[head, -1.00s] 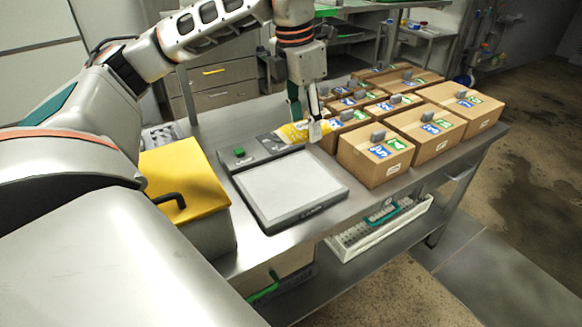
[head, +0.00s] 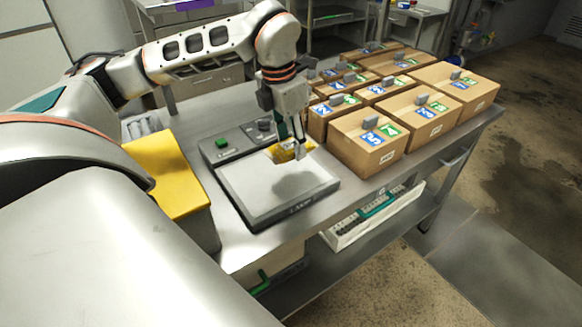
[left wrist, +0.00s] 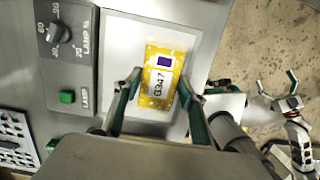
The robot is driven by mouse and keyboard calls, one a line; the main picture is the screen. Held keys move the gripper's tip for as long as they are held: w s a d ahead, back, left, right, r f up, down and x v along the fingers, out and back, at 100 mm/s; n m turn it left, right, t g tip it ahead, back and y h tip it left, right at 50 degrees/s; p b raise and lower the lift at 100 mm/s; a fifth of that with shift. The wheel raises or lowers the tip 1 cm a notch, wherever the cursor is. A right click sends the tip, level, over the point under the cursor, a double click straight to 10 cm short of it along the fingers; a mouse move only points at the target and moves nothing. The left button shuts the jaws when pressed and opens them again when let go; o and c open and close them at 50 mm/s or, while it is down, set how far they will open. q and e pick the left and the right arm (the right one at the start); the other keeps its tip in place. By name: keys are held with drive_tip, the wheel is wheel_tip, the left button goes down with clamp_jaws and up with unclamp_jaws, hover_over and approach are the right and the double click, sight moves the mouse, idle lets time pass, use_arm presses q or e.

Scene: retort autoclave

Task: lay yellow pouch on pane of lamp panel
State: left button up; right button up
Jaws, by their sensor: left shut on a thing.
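The yellow pouch (head: 284,152) is held in my left gripper (head: 297,148) above the far part of the lamp panel's pale pane (head: 250,182). A dark shadow lies on the pane in front of it. In the left wrist view the pouch (left wrist: 160,76) shows a white label reading G347 and a dark purple square, and my left gripper's fingers (left wrist: 160,92) are shut on its two sides. The pane (left wrist: 122,44) shows behind the pouch. The lamp panel has a green button (head: 221,142) and a dark knob (head: 264,125). My right gripper is not seen clearly in the head view.
Several cardboard boxes (head: 366,146) with blue and green labels stand right of the panel. A yellow-lidded bin (head: 165,175) stands at its left. A white rack (head: 370,222) sits on the lower shelf. The left wrist view also shows a white grid rack (left wrist: 14,140).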

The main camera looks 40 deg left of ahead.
sight(289, 145)
use_arm(q)
wheel_tip(289, 145, down, 3)
drive_tip(key=shift+f, duration=0.75)
wheel_tip(289, 145, down, 3)
drive_tip(key=shift+f+b, duration=0.2)
drive_tip(key=shift+b, duration=0.1)
drive_tip(key=o, duration=1.2)
drive_tip(key=shift+f, duration=0.1)
drive_tip(key=shift+c, duration=0.2)
